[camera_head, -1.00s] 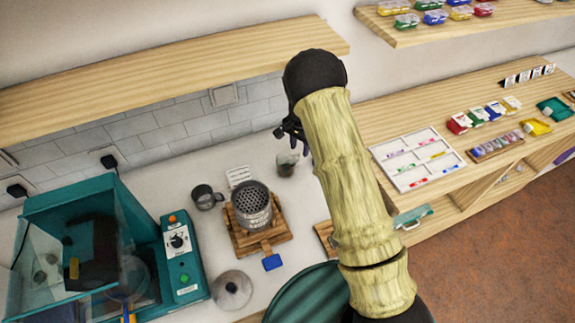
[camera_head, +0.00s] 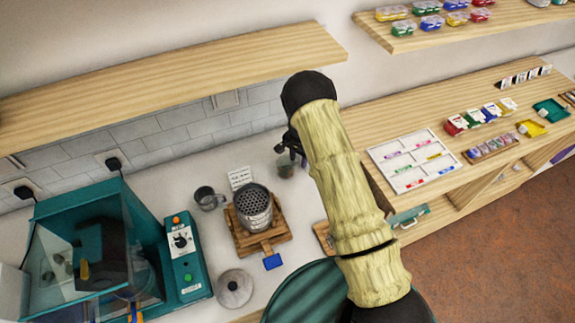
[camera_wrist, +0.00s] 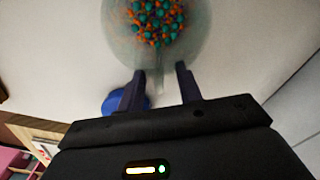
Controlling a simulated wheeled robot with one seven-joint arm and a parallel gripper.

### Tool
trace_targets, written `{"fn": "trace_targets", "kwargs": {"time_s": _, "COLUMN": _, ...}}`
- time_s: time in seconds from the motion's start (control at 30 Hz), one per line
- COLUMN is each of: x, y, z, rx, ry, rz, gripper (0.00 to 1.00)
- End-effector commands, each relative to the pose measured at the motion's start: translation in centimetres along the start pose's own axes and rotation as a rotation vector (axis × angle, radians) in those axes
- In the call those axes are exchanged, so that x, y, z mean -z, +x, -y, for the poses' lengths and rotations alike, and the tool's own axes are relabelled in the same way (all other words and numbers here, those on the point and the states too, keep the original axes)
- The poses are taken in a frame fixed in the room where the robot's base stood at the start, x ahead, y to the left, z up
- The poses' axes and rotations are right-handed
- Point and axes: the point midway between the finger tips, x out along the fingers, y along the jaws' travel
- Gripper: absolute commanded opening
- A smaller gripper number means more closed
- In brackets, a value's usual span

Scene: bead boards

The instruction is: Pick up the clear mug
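The clear mug (camera_wrist: 120,40) shows at the top of the wrist view, seen from above, with green and orange beads inside. In the head view the clear mug (camera_head: 286,170) stands on the white counter, partly hidden by my gripper (camera_head: 292,148). In the wrist view my gripper (camera_wrist: 161,82) is open, its two dark fingers apart and pointing toward the mug's near side. A pale, blurred strip, perhaps the handle, shows between the fingertips. I cannot tell whether the fingers touch it.
A grey mug (camera_head: 207,198) and a perforated metal canister (camera_head: 253,207) on a wooden board stand left of the clear mug. A round lid (camera_head: 234,288) lies in front. A teal machine (camera_head: 95,245) fills the left. A wooden shelf (camera_head: 160,88) hangs above the counter.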

Motion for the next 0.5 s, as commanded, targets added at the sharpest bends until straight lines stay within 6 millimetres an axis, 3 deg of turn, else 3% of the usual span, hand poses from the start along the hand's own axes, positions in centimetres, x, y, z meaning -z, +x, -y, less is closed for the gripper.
{"fn": "trace_targets", "kwargs": {"time_s": 0.5, "x": 0.02, "y": 0.06, "z": 0.03, "rx": 0.001, "ry": 0.000, "rz": -0.001, "gripper": 0.35}}
